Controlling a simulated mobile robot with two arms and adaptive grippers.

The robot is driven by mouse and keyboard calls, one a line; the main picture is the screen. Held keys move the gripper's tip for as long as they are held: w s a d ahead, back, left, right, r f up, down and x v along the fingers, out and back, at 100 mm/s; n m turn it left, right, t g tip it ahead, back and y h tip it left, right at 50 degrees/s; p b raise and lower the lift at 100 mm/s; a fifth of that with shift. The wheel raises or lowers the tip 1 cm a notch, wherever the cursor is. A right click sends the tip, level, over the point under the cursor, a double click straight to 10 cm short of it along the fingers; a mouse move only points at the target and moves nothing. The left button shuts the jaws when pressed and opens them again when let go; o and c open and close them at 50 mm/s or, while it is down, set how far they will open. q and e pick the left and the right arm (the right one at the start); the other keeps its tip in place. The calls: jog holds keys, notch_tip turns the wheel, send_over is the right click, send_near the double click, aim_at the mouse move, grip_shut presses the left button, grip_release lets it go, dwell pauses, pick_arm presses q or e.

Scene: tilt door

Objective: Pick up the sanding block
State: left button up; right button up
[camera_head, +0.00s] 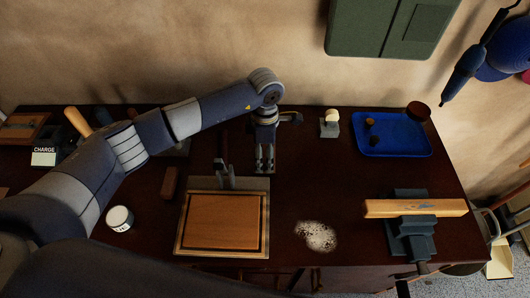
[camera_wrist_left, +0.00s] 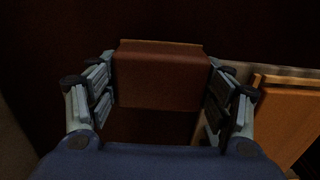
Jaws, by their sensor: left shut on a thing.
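A reddish-brown sanding block (camera_wrist_left: 160,80) with a thin tan far edge is between the two fingers of my left gripper (camera_wrist_left: 160,98) in the left wrist view. Both fingers touch its sides. In the head view my left arm reaches over the table from the left and bends down to the left gripper (camera_head: 265,158), behind the framed wooden board's right corner. The held block cannot be made out clearly there. Whether it is clear of the table cannot be told. My right gripper is not in view.
The framed board (camera_head: 222,224) also shows in the wrist view (camera_wrist_left: 287,108). A brown block-like piece (camera_head: 170,182) and a white tin (camera_head: 119,218) lie left. A blue tray (camera_head: 390,134) stands back right. A vise (camera_head: 408,235) holds a wooden bar (camera_head: 414,208).

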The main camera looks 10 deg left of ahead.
aim_at(265, 151)
pick_arm(q)
jog(key=shift+w+r, duration=0.1)
jog(key=shift+r, duration=0.3)
notch_tip(265, 151, up, 2)
jog(key=shift+r+b, duration=0.2)
jog(key=shift+b, duration=0.45)
jog(key=s+d+b, duration=0.1)
jog(key=s+d, duration=0.2)
jog(key=d, duration=0.1)
jog(key=s+d+r+b, duration=0.1)
jog(key=s+d, duration=0.2)
jog(key=d, duration=0.1)
jog(key=s+d+b, duration=0.1)
jog(key=s+d, duration=0.3)
jog(key=shift+d+r+b, duration=0.3)
jog(key=shift+d, duration=0.05)
jog(key=shift+o, duration=1.1)
jog(key=shift+a, duration=0.1)
